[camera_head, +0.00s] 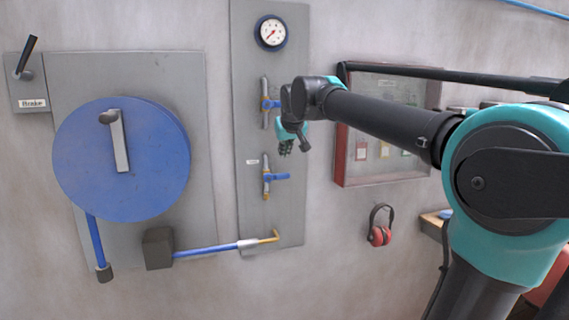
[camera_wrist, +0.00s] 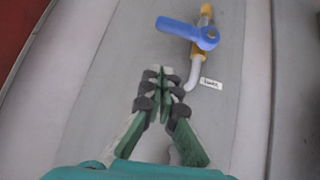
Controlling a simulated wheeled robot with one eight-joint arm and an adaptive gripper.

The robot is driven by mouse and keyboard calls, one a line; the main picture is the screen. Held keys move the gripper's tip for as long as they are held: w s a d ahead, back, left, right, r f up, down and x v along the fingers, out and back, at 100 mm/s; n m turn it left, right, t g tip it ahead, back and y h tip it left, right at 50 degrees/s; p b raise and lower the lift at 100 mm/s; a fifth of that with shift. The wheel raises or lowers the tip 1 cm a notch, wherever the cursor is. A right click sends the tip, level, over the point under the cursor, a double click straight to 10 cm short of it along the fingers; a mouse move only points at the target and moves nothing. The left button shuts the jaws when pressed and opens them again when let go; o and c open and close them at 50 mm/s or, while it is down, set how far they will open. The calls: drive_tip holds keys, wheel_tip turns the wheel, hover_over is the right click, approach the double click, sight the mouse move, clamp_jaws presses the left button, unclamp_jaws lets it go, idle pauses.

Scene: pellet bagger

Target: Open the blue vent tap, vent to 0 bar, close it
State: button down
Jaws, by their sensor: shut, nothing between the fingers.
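The blue vent tap (camera_head: 277,177) is the lower of two taps on a tall grey wall panel (camera_head: 275,222). Its blue lever lies crosswise to its upright pipe and points right; a small label (camera_head: 252,162) is at its upper left. In the wrist view the blue lever (camera_wrist: 187,31) and the label (camera_wrist: 211,83) show beyond the fingertips. My gripper (camera_head: 286,151) is shut and empty, in front of the panel above the vent tap, apart from it. It also shows in the wrist view (camera_wrist: 163,80). A round pressure gauge (camera_head: 271,32) tops the panel; its reading is too small to tell.
Another blue-handled tap (camera_head: 270,103) sits above the vent tap, close to my gripper. A red-edged box (camera_head: 378,150) is right of the panel, with red ear defenders (camera_head: 380,226) below it. A large blue disc (camera_head: 120,160) and a brake lever (camera_head: 26,58) are at left.

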drive_tip(key=v, duration=1)
drive_tip(key=s+d+f+m+g, duration=0.1)
drive_tip(key=d+f, duration=0.2)
drive_tip(key=f, duration=0.6)
drive_tip(key=s+d+f+h, duration=0.1)
drive_tip(key=s+d+f, duration=0.15)
drive_tip(key=f, duration=0.65)
drive_tip(key=s+d+f+m+g, duration=0.1)
drive_tip(key=d+f, duration=0.3)
drive_tip(key=f, duration=0.5)
drive_tip(key=s+d+f+g, duration=0.1)
drive_tip(key=s+d+f, duration=0.2)
drive_tip(key=s+f, duration=0.6)
drive_tip(key=s+d+f+m+g, duration=0.1)
drive_tip(key=s+d+f, duration=0.2)
drive_tip(key=s+f, duration=0.7)
wheel_tip(320, 180, down, 4)
drive_tip(key=shift+d+r+m+g+h, duration=0.2)
drive_tip(key=shift+d+m+g+h, duration=0.1)
drive_tip(key=shift+a, duration=0.1)
